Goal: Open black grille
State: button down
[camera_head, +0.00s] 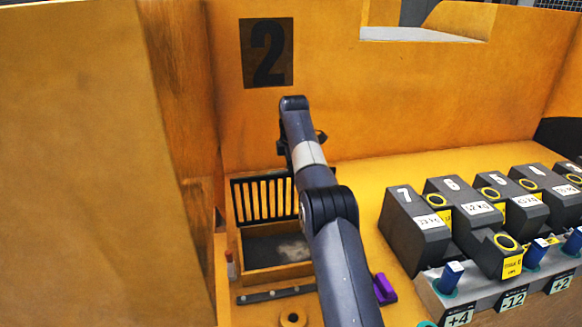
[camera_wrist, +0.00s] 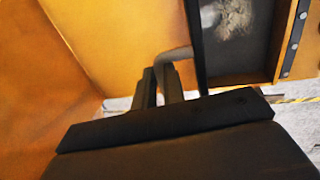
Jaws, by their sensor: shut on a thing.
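The black grille (camera_head: 262,200) stands raised at the back of a yellow box (camera_head: 281,276) in the head view, its slots showing the yellow wall behind. The box's dark interior, with a pale patch, is uncovered. In the wrist view the grille shows edge-on as a dark bar (camera_wrist: 196,45), with a curved grey handle (camera_wrist: 174,54) coming off it. My gripper (camera_wrist: 159,80) is shut on this handle. In the head view my arm crosses in front of the grille's right end, and my fingertips cannot be made out there.
A yellow wall (camera_head: 350,90) marked 2 rises behind, and another yellow panel (camera_head: 80,170) stands close on the left. Numbered dark castings (camera_head: 415,235) stand to the right. A purple piece (camera_head: 384,289) and a brass-coloured ring (camera_head: 293,319) lie near my arm.

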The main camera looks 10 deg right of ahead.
jog(key=shift+s+f, duration=0.1)
jog(key=shift+f, duration=0.55)
jog(key=c, duration=1.9)
grip_release()
jog(key=shift+o, duration=1.4)
jog(key=shift+w, duration=0.25)
jog(key=shift+o, duration=0.6)
jog(key=shift+r, duration=0.25)
jog(key=shift+s+r, duration=0.15)
jog(key=shift+s, duration=0.05)
